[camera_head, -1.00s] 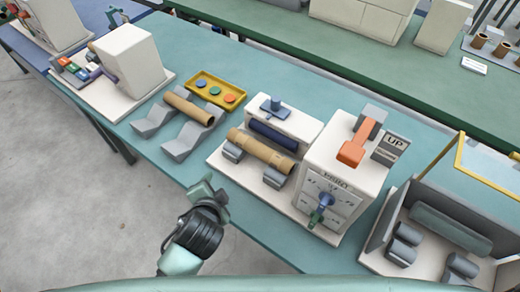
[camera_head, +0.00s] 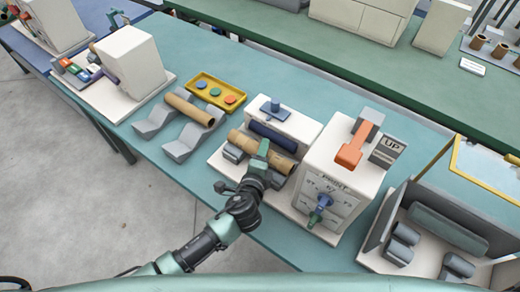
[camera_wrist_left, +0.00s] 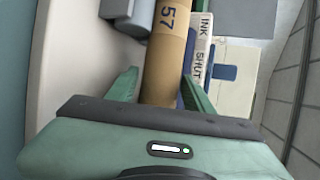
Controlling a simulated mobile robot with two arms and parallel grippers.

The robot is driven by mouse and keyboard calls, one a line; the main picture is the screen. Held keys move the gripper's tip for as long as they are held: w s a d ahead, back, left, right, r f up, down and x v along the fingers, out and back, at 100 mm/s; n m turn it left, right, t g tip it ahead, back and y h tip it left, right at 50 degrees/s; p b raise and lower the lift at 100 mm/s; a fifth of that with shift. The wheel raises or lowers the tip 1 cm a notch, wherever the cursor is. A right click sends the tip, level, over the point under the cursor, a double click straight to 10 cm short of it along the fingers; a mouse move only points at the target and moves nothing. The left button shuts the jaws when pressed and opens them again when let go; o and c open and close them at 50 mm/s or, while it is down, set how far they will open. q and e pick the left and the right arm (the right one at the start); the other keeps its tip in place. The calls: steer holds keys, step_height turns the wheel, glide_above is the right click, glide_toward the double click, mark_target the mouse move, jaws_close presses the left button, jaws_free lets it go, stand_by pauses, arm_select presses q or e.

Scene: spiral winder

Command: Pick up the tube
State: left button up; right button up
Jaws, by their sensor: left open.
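A brown cardboard tube (camera_head: 282,163) lies on grey rollers (camera_head: 233,153) on the white base of the printing machine. My left gripper (camera_head: 260,160) is over the tube's middle in the head view and hides part of it. In the left wrist view the tube (camera_wrist_left: 167,50) bears the number 57 and runs between the two green fingers (camera_wrist_left: 160,92), which stand open on either side of it. Another brown tube (camera_head: 190,108) lies across a grey stand (camera_head: 155,121) to the left. My right gripper is not in view.
A white machine box (camera_head: 335,180) with an orange lever (camera_head: 353,148) and a dial stands right of the tube. A dark blue roller (camera_head: 273,136) lies behind it. A yellow tray (camera_head: 216,91) with coloured discs is at the back left.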

arm_select(q)
steer(key=shift+w+f, duration=0.15)
steer(key=shift+w, duration=0.1)
jaws_close()
